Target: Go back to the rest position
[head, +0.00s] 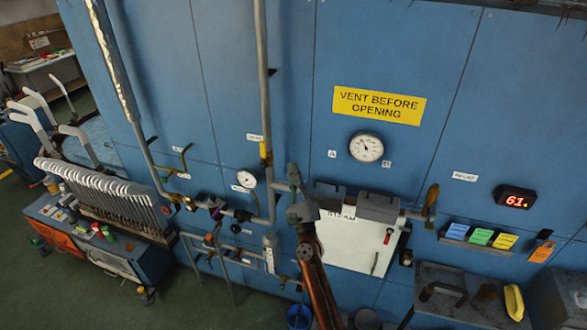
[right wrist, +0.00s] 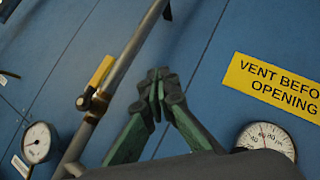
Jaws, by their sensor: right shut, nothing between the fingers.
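My right gripper (head: 293,172) is raised in front of the blue panel wall (head: 280,60), left of the white steam door (head: 350,245). In the right wrist view its green fingers (right wrist: 158,85) meet at the tips, shut and empty. Bare blue panel lies behind them, so they hold nothing. A grey vertical pipe with a yellow-handled valve (right wrist: 98,78) stands to their left. I cannot tell how far the fingertips are from the panel. My left gripper is in neither view.
A pressure gauge (head: 366,147) sits under the yellow sign (head: 379,105). A smaller gauge (head: 246,179) is left of the gripper. The steam door's handles and pipes stick out nearby. A rack of white sock forms (head: 100,188) stands at left. Open floor (head: 60,290) shows lower left.

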